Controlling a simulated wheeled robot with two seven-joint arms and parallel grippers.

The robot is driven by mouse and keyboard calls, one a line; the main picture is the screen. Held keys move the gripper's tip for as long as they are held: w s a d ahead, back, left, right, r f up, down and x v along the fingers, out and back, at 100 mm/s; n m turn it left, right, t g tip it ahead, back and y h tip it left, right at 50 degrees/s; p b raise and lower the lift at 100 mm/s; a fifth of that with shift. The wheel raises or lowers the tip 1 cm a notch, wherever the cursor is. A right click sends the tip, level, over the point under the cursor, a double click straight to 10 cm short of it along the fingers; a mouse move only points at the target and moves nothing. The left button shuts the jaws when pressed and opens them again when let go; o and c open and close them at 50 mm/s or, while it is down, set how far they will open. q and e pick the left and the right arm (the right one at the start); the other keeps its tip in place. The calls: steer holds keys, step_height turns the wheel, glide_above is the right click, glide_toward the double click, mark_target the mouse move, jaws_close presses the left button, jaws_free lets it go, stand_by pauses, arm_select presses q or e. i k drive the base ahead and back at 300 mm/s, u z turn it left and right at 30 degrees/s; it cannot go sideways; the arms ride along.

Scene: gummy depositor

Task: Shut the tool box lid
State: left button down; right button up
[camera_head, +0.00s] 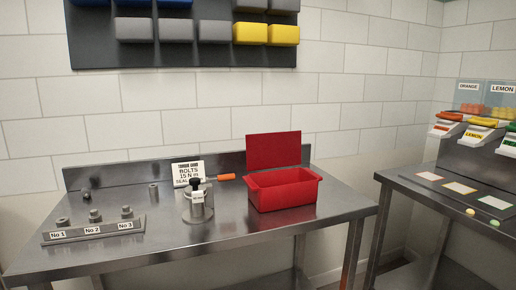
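The red tool box (283,196) stands on the right half of the metal table. Its lid (273,150) is raised, standing upright along the back of the box, so the box is open at the top. The front wall hides most of the inside; I see only part of the inner walls. Neither my left nor my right gripper is in view, and nothing touches the lid.
Left of the box on the metal table (130,255) are a fixture (196,205), an orange-handled tool (226,177), a torque card (188,171) and a numbered bolt rack (93,230). Bins (265,33) hang above. A gummy dispenser table (440,198) stands right.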

mark_target(273, 150)
steer(key=z, duration=1)
steer(key=i, duration=0.9)
steer(key=u, duration=0.55)
